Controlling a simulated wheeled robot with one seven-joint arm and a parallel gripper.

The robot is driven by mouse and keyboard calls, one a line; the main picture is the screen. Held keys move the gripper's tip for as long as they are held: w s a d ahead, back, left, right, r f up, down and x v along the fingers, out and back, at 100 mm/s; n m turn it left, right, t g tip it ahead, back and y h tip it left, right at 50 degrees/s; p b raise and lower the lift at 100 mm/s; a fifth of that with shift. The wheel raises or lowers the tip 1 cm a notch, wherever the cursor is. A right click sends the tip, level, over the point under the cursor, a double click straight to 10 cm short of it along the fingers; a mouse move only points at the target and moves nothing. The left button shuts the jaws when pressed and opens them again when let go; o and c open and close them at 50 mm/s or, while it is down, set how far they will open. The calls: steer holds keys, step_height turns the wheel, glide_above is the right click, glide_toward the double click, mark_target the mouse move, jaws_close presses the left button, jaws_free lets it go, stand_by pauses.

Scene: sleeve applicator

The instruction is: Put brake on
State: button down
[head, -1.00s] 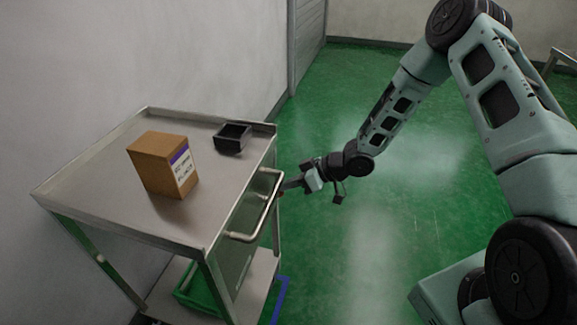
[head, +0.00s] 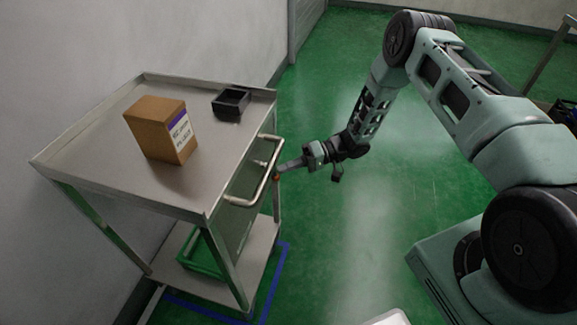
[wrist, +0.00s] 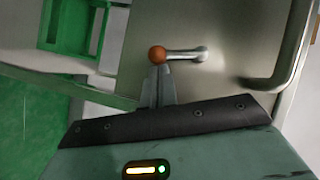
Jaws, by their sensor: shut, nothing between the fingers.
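The brake lever (wrist: 182,55) is a short grey bar with an orange ball knob (wrist: 157,54) on the cart's metal end panel. In the wrist view it lies level, with its pivot to the right of the knob. In the head view the orange knob (head: 277,178) is a small spot below the cart's push handle (head: 255,172). My gripper (head: 281,168) is shut and empty, with its tips at the knob. In the wrist view my gripper (wrist: 158,74) ends right beneath the knob; I cannot tell whether it touches.
The metal cart (head: 100,142) carries a cardboard box (head: 160,130) and a small black bin (head: 231,103). A green crate (head: 197,255) sits on its lower shelf. The wall is close on the left. Blue floor tape (head: 273,275) borders the cart; green floor is clear at centre.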

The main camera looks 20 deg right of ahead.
steer(key=shift+s+a+f+m+y+b, duration=0.4)
steer(key=shift+f+m+b, duration=0.1)
steer(key=shift+m, duration=0.1)
steer(key=shift+s, duration=0.15)
stand_by(0.3)
steer(key=shift+d, duration=0.1)
